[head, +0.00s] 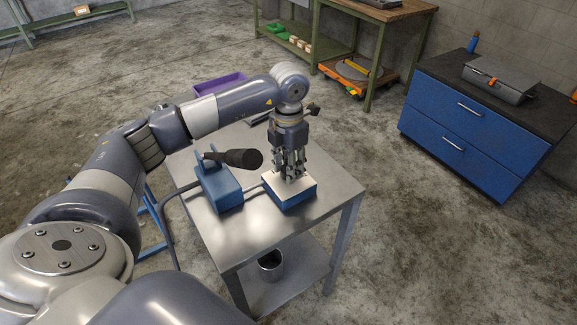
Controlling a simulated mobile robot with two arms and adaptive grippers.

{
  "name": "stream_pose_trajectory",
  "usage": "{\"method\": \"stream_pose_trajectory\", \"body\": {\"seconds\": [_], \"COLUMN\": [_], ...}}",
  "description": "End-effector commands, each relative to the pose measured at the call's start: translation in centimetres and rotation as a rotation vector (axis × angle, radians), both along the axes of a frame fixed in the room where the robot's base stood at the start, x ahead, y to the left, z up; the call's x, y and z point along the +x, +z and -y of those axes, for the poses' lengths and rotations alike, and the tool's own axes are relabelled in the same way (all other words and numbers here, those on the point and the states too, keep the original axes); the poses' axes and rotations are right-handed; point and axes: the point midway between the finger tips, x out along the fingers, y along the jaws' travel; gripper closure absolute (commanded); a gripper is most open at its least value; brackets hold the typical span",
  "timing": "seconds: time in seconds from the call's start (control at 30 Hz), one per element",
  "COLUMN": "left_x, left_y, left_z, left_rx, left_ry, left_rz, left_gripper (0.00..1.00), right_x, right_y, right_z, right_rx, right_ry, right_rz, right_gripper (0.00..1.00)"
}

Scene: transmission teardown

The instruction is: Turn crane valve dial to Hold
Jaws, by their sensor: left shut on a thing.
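My left gripper (292,177) points straight down over a small blue box with a pale top plate (304,190) on the metal table. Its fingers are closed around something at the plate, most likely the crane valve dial. The dial itself is hidden by the fingers, and I cannot read its marks or its setting. My right gripper is out of view.
A blue pump-like unit (222,190) with a black handle (238,158) stands on the metal table (245,235), left of the box. A metal can (270,266) sits on the lower shelf. A blue cabinet (450,135) stands right, a workbench behind.

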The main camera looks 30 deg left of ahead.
Motion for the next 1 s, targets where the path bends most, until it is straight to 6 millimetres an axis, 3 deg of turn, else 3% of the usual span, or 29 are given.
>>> {"method": "stream_pose_trajectory", "body": {"seconds": [0.6, 1.0], "left_x": [0.03, 0.04], "left_y": [0.07, 0.07], "left_z": [-0.04, -0.06], "left_rx": [0.001, 0.001], "left_ry": [0.54, 0.705], "left_rz": [0.001, 0.002], "left_gripper": [0.9, 0.9], "right_x": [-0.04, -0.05], "right_y": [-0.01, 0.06], "right_z": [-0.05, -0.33], "right_rx": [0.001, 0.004], "right_ry": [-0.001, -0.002], "right_rz": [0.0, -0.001], "right_gripper": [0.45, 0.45]}}
